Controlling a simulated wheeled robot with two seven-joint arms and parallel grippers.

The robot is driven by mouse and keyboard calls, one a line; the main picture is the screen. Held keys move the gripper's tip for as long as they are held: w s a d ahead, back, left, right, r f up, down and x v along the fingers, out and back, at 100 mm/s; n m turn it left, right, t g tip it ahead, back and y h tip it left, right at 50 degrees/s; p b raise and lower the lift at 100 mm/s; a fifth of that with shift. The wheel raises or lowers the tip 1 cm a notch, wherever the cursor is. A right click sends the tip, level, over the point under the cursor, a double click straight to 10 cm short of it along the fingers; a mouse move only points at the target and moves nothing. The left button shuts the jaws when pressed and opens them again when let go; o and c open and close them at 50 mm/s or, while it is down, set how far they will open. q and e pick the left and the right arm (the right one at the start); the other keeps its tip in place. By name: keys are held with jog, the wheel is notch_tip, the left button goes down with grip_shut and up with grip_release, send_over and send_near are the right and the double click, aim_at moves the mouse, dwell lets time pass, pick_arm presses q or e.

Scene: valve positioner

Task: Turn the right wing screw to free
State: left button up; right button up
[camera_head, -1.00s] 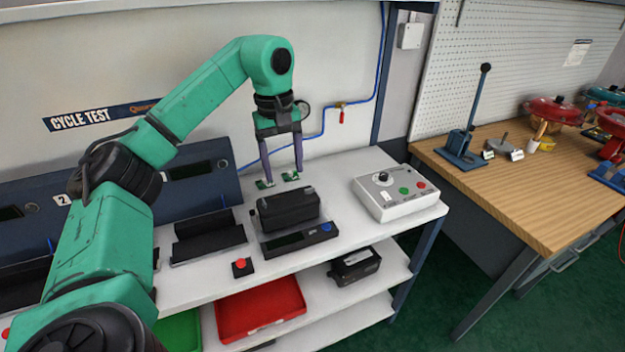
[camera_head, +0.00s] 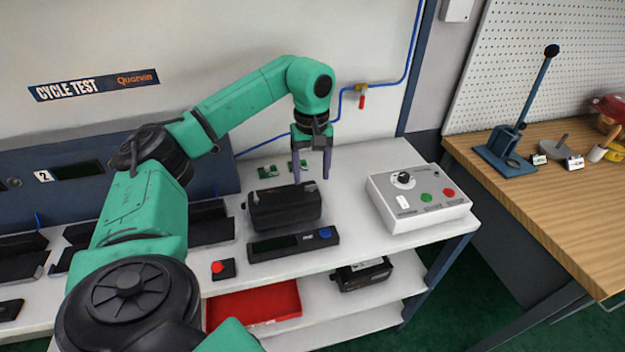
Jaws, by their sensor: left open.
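A black valve positioner (camera_head: 284,211) lies in a fixture on the white bench, behind a dark panel (camera_head: 290,245) with a display and a blue button. A small knob-like part (camera_head: 245,205) shows at its left end. The right wing screw cannot be made out; the right end of the positioner is close below my gripper. My left gripper (camera_head: 312,180) is open and empty, fingers pointing down, at the upper right of the positioner. Whether a finger touches it I cannot tell. My right gripper is out of view.
Two small green pieces (camera_head: 268,171) lie behind the positioner. A white control box (camera_head: 418,198) with knob and buttons stands to the right. A red push button (camera_head: 222,268) is at the front left. Bare bench lies between gripper and control box. A red tray (camera_head: 255,304) is below.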

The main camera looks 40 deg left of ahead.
aim_at(311, 187)
pick_arm(q)
jog(key=shift+f, duration=0.75)
jog(key=shift+s+f, duration=0.2)
jog(key=shift+f, duration=0.25)
grip_shut()
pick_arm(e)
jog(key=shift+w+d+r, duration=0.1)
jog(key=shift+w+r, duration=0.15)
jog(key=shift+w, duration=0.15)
